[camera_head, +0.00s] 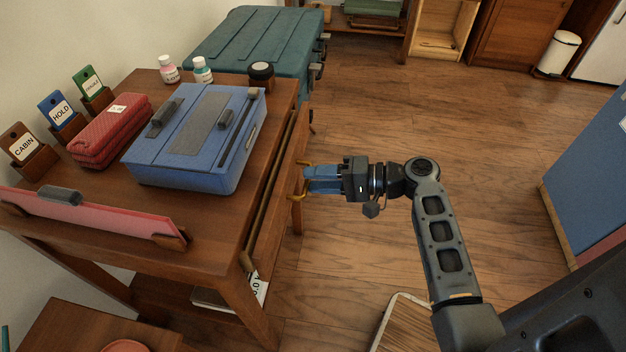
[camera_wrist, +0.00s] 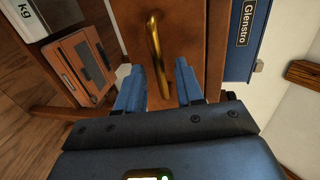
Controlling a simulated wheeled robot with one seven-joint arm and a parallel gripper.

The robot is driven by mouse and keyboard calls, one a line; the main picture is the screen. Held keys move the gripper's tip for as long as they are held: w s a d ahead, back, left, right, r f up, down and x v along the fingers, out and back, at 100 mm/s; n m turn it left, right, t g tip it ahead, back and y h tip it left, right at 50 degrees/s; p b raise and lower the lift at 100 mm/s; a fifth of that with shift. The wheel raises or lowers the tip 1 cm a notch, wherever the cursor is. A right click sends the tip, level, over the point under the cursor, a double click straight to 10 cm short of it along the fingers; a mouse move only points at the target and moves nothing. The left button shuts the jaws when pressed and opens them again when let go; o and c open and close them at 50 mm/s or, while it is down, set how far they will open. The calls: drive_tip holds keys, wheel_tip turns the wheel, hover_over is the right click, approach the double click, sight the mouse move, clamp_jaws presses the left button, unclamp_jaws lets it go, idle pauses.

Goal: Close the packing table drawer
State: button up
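The packing table (camera_head: 215,215) stands at the left. The drawer front (camera_head: 287,160) sticks out past the right edge of the table top, with a dark narrow gap behind it. It fills the top middle of the wrist view (camera_wrist: 188,25). A curved brass handle (camera_wrist: 157,50) is on the drawer front; its ends also show in the head view (camera_head: 298,197). My gripper (camera_head: 312,180) is at the drawer front. In the wrist view its two blue fingers (camera_wrist: 158,85) are apart, one each side of the handle. Whether they touch the drawer cannot be told.
A blue case (camera_head: 195,140), a red case (camera_head: 112,130), bottles (camera_head: 203,70) and label holders stand on the table. A teal trunk (camera_head: 255,45) stands behind it. The wooden floor (camera_head: 480,150) right of my gripper is clear.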

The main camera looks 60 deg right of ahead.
drive_tip(key=shift+w+a+f, duration=0.15)
drive_tip(key=shift+w, duration=0.4)
clamp_jaws()
drive_tip(key=shift+w, duration=0.1)
